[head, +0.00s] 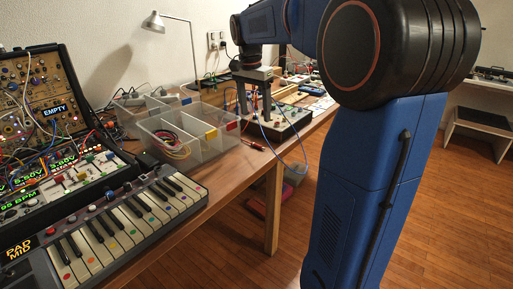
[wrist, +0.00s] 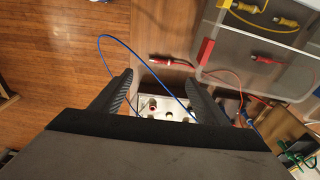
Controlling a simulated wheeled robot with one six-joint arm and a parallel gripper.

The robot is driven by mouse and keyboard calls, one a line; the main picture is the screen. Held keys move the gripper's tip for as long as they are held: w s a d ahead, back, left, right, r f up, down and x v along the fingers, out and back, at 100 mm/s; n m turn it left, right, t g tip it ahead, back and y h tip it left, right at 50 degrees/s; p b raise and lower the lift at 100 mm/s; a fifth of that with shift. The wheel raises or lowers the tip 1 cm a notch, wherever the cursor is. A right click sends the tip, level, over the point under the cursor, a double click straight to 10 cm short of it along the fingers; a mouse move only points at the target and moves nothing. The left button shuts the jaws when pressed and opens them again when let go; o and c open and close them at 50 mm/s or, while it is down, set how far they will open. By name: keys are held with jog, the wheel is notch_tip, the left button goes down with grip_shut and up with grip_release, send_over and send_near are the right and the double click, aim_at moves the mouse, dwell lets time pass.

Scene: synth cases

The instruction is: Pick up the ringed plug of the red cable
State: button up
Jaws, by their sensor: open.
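A red plug with a pale metal tip (wrist: 172,62) lies on the bare table beside the clear bin in the wrist view. It also shows as a small red piece (head: 254,144) in the head view. A red cable (wrist: 229,74) shows to its right. Another red plug (wrist: 264,59) lies at the bin. I cannot make out a ring on either plug. My gripper (head: 253,112) is open over the table by a pale-topped box. In the wrist view its fingers (wrist: 158,78) are apart with no plug between them, and the first red plug lies beyond the fingertips.
A blue cable (wrist: 130,45) loops between and past my fingers. The box with knobs (head: 287,121) stands under the gripper. A clear divided bin (head: 212,146) holds cables at left. Yellow plugs (wrist: 286,22) lie there. The table edge drops to the wooden floor (wrist: 50,40).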

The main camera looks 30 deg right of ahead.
aim_at(258, 146)
jog(key=f, duration=0.4)
jog(key=d+f, duration=0.1)
jog(key=f, duration=0.7)
jog(key=shift+w+d+f, duration=0.35)
jog(key=shift+f, duration=0.05)
jog(key=shift+c, duration=0.3)
jog(key=c, duration=1.1)
